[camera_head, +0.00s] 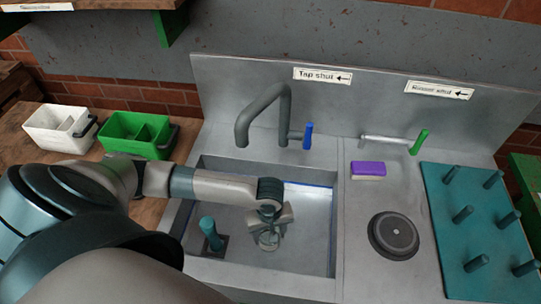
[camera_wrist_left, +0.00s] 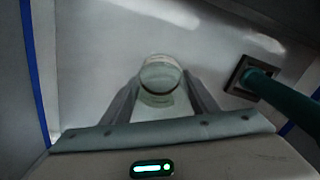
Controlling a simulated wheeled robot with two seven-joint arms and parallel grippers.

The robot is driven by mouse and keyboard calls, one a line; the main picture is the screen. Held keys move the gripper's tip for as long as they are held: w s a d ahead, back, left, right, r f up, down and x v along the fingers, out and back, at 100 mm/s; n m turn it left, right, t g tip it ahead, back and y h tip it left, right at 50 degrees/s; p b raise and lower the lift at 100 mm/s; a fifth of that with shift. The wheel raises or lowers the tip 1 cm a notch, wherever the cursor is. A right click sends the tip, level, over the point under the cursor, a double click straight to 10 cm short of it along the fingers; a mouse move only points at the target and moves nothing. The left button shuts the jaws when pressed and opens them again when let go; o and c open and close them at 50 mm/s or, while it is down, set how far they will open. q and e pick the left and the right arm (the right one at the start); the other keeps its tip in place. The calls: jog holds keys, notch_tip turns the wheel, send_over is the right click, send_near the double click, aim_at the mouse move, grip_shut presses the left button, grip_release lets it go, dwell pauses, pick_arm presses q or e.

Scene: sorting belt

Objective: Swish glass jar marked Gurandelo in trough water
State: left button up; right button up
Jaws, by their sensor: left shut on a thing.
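My left gripper (camera_head: 269,226) reaches down into the grey sink trough (camera_head: 317,262). It is shut on a clear glass jar (camera_head: 268,241), which is inside the trough, low near its middle. In the left wrist view the round glass jar (camera_wrist_left: 160,75) sits between the two fingers of my left gripper (camera_wrist_left: 160,92). No marking on the jar can be read. A blue line runs along the trough wall; the water surface is hard to make out. My right gripper is not in view.
A teal upright post (camera_head: 210,234) on a dark square base stands in the trough, left of the jar. A grey tap (camera_head: 262,103) with a blue lever (camera_head: 308,134) arches behind. A purple sponge (camera_head: 368,169), round dark disc (camera_head: 394,235) and teal peg rack (camera_head: 455,236) are at right.

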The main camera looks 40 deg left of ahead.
pick_arm(q)
jog(key=shift+d, duration=0.1)
jog(key=shift+w+d+r+p, duration=0.1)
jog(key=shift+w+d+p, duration=0.2)
jog(key=shift+d, duration=0.15)
jog(key=shift+w+d+r+p, duration=0.1)
jog(key=shift+w+d+p, duration=0.15)
jog(key=shift+d, duration=0.2)
jog(key=d, duration=0.1)
jog(key=w+d+p, duration=0.1)
jog(key=d, duration=0.1)
jog(key=shift+w, duration=0.15)
jog(key=shift+w+d+f+p, duration=0.1)
jog(key=shift+w+d+p, duration=0.2)
jog(key=shift+d, duration=0.25)
jog(key=shift+w+d+f+p, duration=0.1)
jog(key=shift+w+d+p, duration=0.15)
jog(key=shift+d, duration=0.3)
jog(key=shift+a, duration=0.15)
